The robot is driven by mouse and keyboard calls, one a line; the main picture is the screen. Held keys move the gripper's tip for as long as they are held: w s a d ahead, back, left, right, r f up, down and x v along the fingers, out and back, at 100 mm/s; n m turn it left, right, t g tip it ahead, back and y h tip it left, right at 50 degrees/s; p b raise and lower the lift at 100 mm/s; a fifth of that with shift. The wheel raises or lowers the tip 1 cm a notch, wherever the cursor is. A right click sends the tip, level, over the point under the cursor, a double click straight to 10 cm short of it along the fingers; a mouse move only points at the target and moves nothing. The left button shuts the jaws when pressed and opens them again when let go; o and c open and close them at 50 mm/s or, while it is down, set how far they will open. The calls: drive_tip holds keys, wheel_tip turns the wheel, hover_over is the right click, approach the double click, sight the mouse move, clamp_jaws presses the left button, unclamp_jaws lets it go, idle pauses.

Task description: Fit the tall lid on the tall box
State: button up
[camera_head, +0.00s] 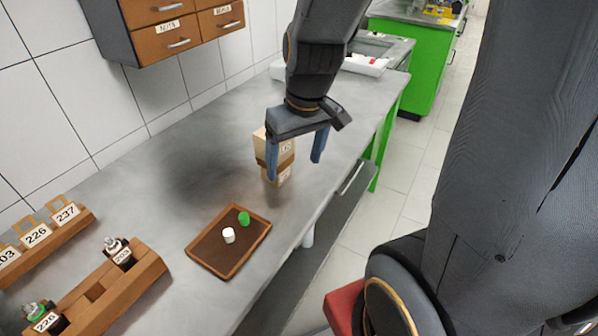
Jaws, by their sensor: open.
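My gripper (295,169) is open, with two blue fingers pointing down over the grey bench. A light-wood box-like thing (261,143) stands upright on the bench behind and between the fingers. It has a darker brown band across its middle and pale labels on its right face. The left finger covers part of it. I cannot tell whether this is the tall box alone or the box with a lid over it. I cannot tell whether the fingers touch it. No separate tall lid can be made out in this view.
A brown tray (192,259) with a white cap (228,235) and a green cap (244,218) lies in front. Wooden racks with bottles (122,253) and number tags (37,234) stand at left. A drawer cabinet (165,43) hangs above. The bench's left middle is clear.

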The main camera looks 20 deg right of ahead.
drive_tip(key=shift+m+h, duration=0.3)
drive_tip(key=shift+m, duration=0.6)
drive_tip(key=s+f, duration=0.1)
drive_tip(key=s, duration=0.1)
drive_tip(key=s+f, duration=0.1)
drive_tip(key=s, duration=0.1)
drive_tip(key=shift+a+f, duration=0.1)
drive_tip(key=shift+a, duration=0.1)
drive_tip(key=shift+w+f, duration=0.1)
drive_tip(key=shift+f+g+b, duration=0.3)
drive_tip(key=shift+f+b, duration=0.2)
drive_tip(key=shift+b, duration=0.05)
